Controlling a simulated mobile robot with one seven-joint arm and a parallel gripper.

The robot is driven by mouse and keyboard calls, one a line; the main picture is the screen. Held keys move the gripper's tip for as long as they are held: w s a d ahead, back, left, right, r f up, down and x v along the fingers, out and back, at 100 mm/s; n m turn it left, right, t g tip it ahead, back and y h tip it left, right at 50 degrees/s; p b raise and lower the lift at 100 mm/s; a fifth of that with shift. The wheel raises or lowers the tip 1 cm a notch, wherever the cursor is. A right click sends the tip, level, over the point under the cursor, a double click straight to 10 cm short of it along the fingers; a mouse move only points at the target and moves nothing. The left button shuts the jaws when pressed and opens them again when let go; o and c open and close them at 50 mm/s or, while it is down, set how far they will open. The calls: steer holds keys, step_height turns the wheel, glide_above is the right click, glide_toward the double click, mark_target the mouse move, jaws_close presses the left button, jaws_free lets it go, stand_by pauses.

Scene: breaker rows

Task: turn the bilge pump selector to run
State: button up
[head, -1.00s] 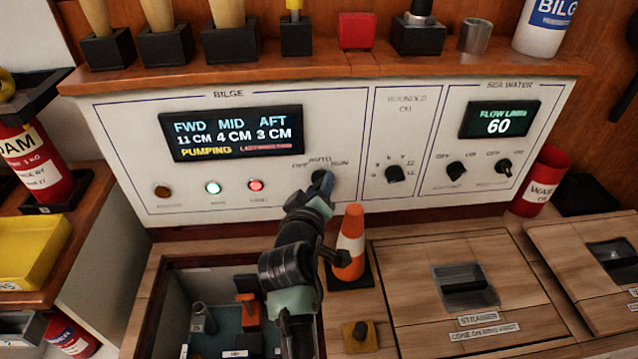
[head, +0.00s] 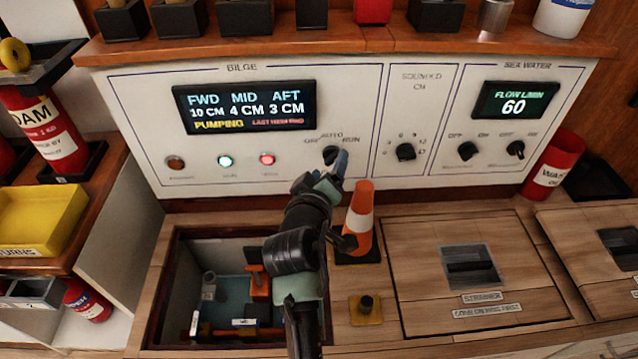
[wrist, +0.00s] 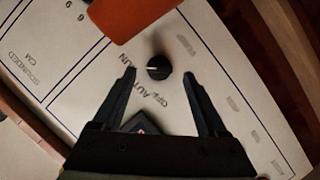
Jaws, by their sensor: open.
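The bilge pump selector (head: 331,155) is a small black knob on the white bilge panel, with OFF, AUTO and RUN lettered around it. In the wrist view the knob (wrist: 157,68) shows a white pointer line; I cannot tell for sure which label it points at. My gripper (head: 340,167) is at the knob in the head view and partly hides it. In the wrist view my gripper (wrist: 160,73) is open, with one dark finger on each side of the knob and a gap on both sides. Nothing is held.
The bilge display (head: 245,107) reads FWD 10, MID 4, AFT 3 CM and PUMPING. A green lamp (head: 225,161) and a red lamp (head: 267,159) are lit. An orange cone (head: 359,222) stands close beside my arm. An open hatch (head: 165,290) lies below the panel.

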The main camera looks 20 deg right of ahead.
steer(key=p+v, duration=0.3)
steer(key=v, duration=0.7)
steer(key=shift+s+a, duration=0.2)
steer(key=shift+s, duration=0.05)
steer(key=shift+r, duration=0.15)
steer(key=w+a+r+m+t+y, duration=0.1)
steer(key=a+r+t, duration=0.2)
steer(key=r, duration=0.9)
steer(key=w+a+r+m+t+y, duration=0.1)
steer(key=w+a+r+m+t, duration=0.15)
steer(key=r, duration=0.95)
steer(key=s+a+r+t+y+p, duration=0.1)
steer(key=s+a+r+t+y, duration=0.15)
steer(key=s+r, duration=0.45)
steer(key=s+a+r+t+y, duration=0.2)
steer(key=s+r+t, duration=0.15)
steer(key=r, duration=0.75)
steer(key=s+a+r+t+y+p, duration=0.15)
steer(key=s+r+t, duration=0.25)
steer(key=r, duration=0.5)
step_height(320, 180, up, 35)
steer(key=p, duration=3.5)
steer(key=shift+w+a+n+g, duration=0.35)
steer(key=shift+a, duration=0.1)
